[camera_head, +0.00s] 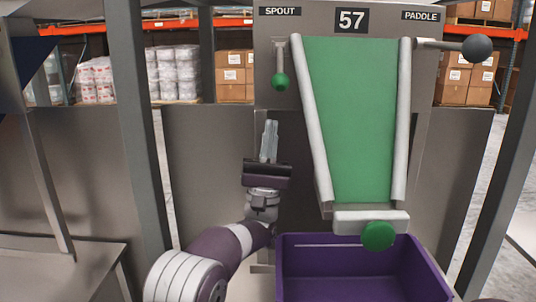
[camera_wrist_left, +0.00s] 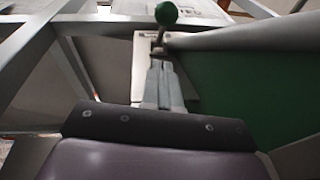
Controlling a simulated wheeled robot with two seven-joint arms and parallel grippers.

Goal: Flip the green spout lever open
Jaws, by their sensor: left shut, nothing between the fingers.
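The green spout lever (camera_head: 281,80) hangs from a bracket under the SPOUT label (camera_head: 281,11), its green knob pointing down. In the left wrist view the green knob (camera_wrist_left: 166,13) shows just beyond the fingertips, near the top edge. My left gripper (camera_head: 270,124) is shut and empty, pointing up, below the knob in the head view. A gap shows between the fingertips and the knob there. In the left wrist view the shut fingers (camera_wrist_left: 160,64) line up roughly with the lever; whether they touch it cannot be told. My right gripper is not in view.
A green chute (camera_head: 350,120) with pale side rails stands right of the lever. A dark-knobbed paddle lever (camera_head: 477,48) is at upper right. A purple bin (camera_head: 362,288) sits below the chute, under a green round knob (camera_head: 379,236). Metal posts (camera_head: 140,120) stand at left.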

